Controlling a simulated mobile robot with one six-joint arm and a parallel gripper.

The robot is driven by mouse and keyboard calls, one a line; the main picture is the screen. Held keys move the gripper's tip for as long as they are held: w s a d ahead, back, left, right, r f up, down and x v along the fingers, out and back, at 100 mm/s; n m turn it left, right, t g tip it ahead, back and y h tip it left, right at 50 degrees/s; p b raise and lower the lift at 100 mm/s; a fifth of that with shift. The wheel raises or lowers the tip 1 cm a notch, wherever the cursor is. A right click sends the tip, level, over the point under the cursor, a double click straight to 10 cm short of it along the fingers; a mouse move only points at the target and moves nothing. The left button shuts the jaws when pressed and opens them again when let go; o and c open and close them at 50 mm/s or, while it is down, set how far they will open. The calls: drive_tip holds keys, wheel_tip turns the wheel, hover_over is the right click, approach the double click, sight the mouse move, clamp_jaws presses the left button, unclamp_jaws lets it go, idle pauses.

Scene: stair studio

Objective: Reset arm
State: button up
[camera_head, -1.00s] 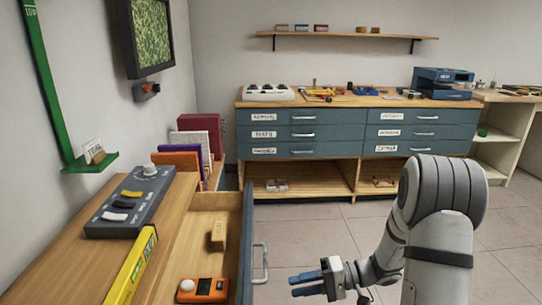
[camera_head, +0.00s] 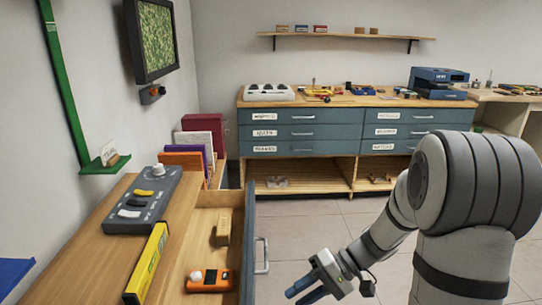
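My gripper (camera_head: 306,291) is at the lower middle of the head view, to the right of the open drawer (camera_head: 250,232) and apart from its handle (camera_head: 262,256). Its blue fingers point left and down. They overlap in this view, so whether they are open or shut is unclear. I see nothing held between them. My arm comes in from the right side and is bent at the elbow.
The drawer holds an orange device (camera_head: 208,281) and a tan block (camera_head: 223,231). A grey switch box (camera_head: 143,203) and yellow level (camera_head: 147,263) lie on the wooden top. A blue-grey cabinet (camera_head: 340,131) stands behind. Tiled floor (camera_head: 315,228) is clear between.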

drive_tip(key=s+d+r+t+h+p, duration=0.2)
drive_tip(key=s+r+h+p, duration=0.1)
drive_tip(key=r, duration=0.4)
drive_tip(key=s+d+r+t+h+p, duration=0.2)
drive_tip(key=s+d+r+h+p, duration=0.1)
drive_tip(key=r+p, duration=0.3)
drive_tip(key=s+d+r+m+t+h+p, duration=0.1)
drive_tip(key=s+d+r+h+p, duration=0.2)
drive_tip(key=r, duration=0.6)
drive_tip(key=shift+s+r+t+h+p, duration=0.25)
drive_tip(key=shift+s+t+h+p, duration=0.15)
drive_tip(key=shift+h+p, duration=0.7)
